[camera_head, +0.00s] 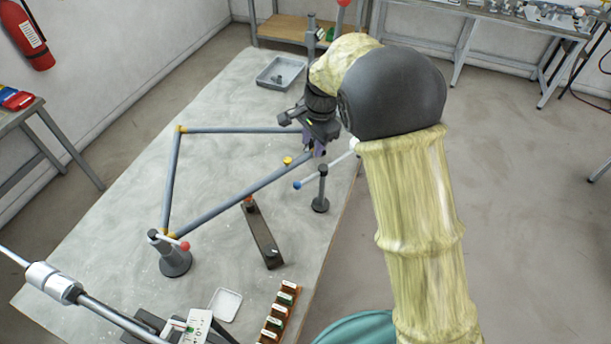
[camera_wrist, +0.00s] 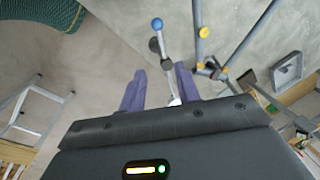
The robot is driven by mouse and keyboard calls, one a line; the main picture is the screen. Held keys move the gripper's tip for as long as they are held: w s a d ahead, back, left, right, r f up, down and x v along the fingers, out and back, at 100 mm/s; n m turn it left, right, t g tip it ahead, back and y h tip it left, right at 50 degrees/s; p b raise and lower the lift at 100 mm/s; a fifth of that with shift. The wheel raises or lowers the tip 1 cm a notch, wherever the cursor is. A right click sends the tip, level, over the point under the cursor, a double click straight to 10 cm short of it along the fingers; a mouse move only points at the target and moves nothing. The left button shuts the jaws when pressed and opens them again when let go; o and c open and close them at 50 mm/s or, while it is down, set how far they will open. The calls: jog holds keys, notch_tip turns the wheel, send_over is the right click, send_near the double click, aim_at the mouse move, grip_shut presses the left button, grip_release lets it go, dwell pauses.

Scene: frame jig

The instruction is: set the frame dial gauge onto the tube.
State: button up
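The frame of grey-blue tubes (camera_head: 240,196) with yellow corner joints lies in a triangle over the large grey table; tubes also show in the wrist view (camera_wrist: 250,38). My gripper (camera_head: 318,149) hangs at the frame's right corner, pointing down. In the wrist view its two purple fingers (camera_wrist: 160,90) stand apart, with no object clearly held. A pale rod with a blue ball (camera_wrist: 156,24) runs back to between or below the fingers; contact cannot be told. I cannot identify the dial gauge surely; a white marked device (camera_head: 197,325) shows at the lower left.
A dark post (camera_head: 321,190) stands close below my gripper. Another post (camera_head: 174,258) with a red-ball lever stands at the frame's near corner.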

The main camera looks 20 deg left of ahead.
aim_at(304, 180)
jog(key=shift+f, duration=0.1)
jog(key=f+p, duration=0.2)
jog(key=f, duration=0.3)
jog(key=w+a+f+p, duration=0.1)
jog(key=f+p, duration=0.1)
jog(key=f, duration=0.4)
jog(key=a+f+p, duration=0.1)
jog(key=f+p, duration=0.1)
jog(key=f, duration=0.4)
jog(key=shift+w+a+p, duration=0.25)
jog(key=shift+w+p, duration=0.05)
jog(key=shift+p, duration=0.05)
jog(key=shift+c, duration=0.2)
grip_shut()
